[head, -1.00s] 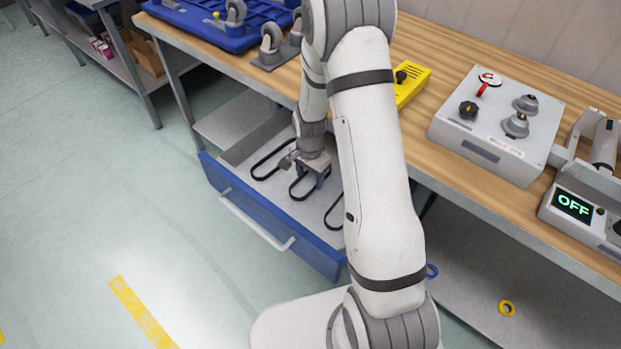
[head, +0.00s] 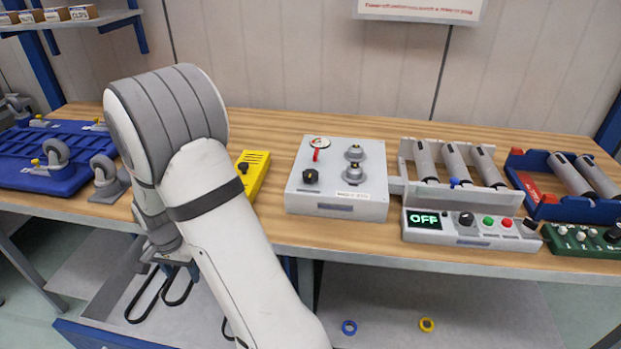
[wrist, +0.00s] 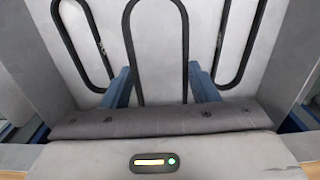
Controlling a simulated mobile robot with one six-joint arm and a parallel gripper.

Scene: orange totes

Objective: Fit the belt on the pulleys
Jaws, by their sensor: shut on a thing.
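Two grey pulleys, a far one (head: 354,153) and a near one (head: 353,174), stand on the grey box (head: 310,199) on the bench. Three black belts lie in or over the open drawer (head: 107,278); in the wrist view they are a left belt (wrist: 68,42), a middle belt (wrist: 157,8) and a right belt (wrist: 251,40). My gripper (wrist: 159,72) is down at the drawer, its blue fingers on either side of the middle belt and shut on it. In the head view my arm hides most of the gripper and part of the belts.
The grey box also carries a black knob (head: 311,177) and a red lever (head: 316,152). A roller unit with an OFF display (head: 424,219) stands to its right. A yellow box (head: 253,172) stands to its left. The drawer walls surround my gripper.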

